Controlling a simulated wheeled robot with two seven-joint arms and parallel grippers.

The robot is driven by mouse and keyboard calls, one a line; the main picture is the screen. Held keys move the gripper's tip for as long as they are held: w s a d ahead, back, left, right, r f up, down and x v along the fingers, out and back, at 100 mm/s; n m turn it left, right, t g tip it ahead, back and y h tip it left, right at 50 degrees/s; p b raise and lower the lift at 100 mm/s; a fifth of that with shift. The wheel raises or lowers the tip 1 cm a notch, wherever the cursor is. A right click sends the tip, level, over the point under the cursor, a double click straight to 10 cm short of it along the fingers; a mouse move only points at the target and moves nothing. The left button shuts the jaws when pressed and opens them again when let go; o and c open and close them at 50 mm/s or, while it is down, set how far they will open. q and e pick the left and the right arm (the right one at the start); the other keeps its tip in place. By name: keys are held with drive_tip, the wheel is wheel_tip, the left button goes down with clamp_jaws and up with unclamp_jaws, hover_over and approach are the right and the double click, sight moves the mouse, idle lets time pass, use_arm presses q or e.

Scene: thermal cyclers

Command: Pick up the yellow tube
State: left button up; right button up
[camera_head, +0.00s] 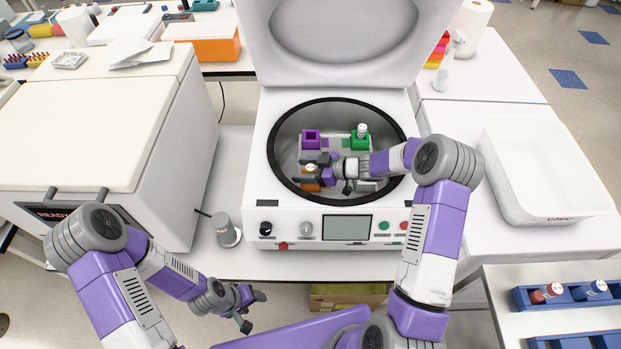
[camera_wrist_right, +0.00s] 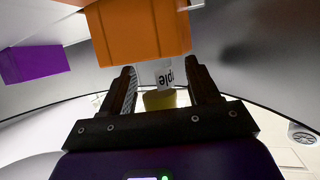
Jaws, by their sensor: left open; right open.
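The yellow tube (camera_wrist_right: 163,76) has a white label with dark lettering and a yellow end. It sits in an orange bucket (camera_wrist_right: 140,30) inside the centrifuge; the head view shows its top (camera_head: 311,168) above the orange bucket (camera_head: 311,187). My right gripper (camera_head: 314,170) reaches into the bowl from the right. In the right wrist view its fingers (camera_wrist_right: 160,90) are open, one on each side of the tube, with gaps visible. My left gripper (camera_head: 253,310) is open and empty, low in front of the bench.
The open centrifuge (camera_head: 333,227) has a raised lid (camera_head: 340,40) behind its bowl. Inside are a purple bucket (camera_head: 311,140) and a green bucket (camera_head: 361,144) with a white-topped tube (camera_head: 362,130). A white bin (camera_head: 545,170) and a blue tube rack (camera_head: 570,299) are right.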

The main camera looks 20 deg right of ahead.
drive_tip(key=c, duration=1)
drive_tip(key=shift+r, duration=0.1)
drive_tip(key=shift+c, duration=0.2)
